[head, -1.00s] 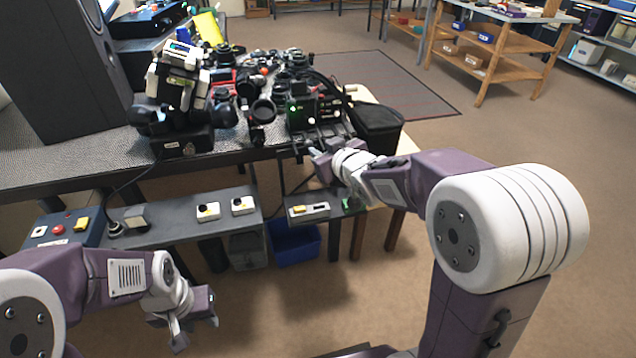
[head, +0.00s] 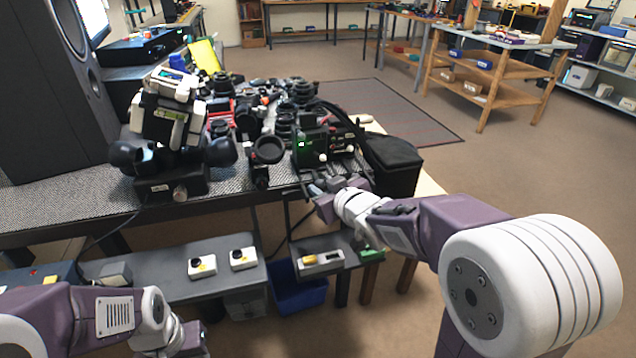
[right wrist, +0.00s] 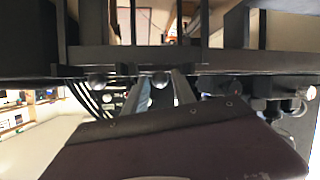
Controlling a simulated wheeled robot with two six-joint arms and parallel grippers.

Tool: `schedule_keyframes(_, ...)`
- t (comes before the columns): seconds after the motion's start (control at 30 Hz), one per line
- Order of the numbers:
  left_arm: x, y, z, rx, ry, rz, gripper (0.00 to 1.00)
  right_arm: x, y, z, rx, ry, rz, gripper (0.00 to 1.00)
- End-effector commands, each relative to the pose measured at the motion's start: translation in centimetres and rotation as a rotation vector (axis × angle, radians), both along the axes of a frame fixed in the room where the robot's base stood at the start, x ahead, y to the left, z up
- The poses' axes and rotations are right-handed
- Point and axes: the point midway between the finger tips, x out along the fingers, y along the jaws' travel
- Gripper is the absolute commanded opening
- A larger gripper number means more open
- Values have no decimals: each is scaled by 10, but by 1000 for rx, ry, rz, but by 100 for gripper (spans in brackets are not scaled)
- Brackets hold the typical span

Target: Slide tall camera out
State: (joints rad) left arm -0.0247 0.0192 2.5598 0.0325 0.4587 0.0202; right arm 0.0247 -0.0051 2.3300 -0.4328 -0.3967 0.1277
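A tall black boxy camera (head: 312,146) with small green lights stands at the right part of the cluttered bench top, near its front edge. It is the likeliest tall camera. My right gripper (head: 322,192) is low in front of it, at the bench's front edge. In the right wrist view its two pale fingers (right wrist: 160,92) are apart, close under a dark horizontal bar. A small round knob shows between them, and I cannot tell whether they touch it. My left gripper (head: 188,342) is low at the bottom edge, partly cut off; its fingers are unclear.
The bench (head: 70,205) holds several lenses and a black-and-white device (head: 168,118) at left. A black bag-like box (head: 392,165) stands right of the camera. Below are a grey shelf (head: 170,283) with switch boxes and a blue bin (head: 298,292). Open floor lies to the right.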

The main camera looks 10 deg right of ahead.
Motion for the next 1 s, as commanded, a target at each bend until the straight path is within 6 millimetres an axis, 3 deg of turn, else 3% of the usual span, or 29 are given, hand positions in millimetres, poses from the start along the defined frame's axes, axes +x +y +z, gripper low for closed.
schedule_keyframes(0.2,0,0,0,0,0,0,36,0,0,0,0,0,0,32)
schedule_keyframes(0.3,0,0,0,0,0,0,36,0,0,0,0,0,0,4)
schedule_keyframes(0.33,0,0,0,0,0,0,36,0,0,0,0,0,0,0)
schedule_keyframes(1.0,0,0,0,0,0,0,36,0,0,0,0,0,0,0)
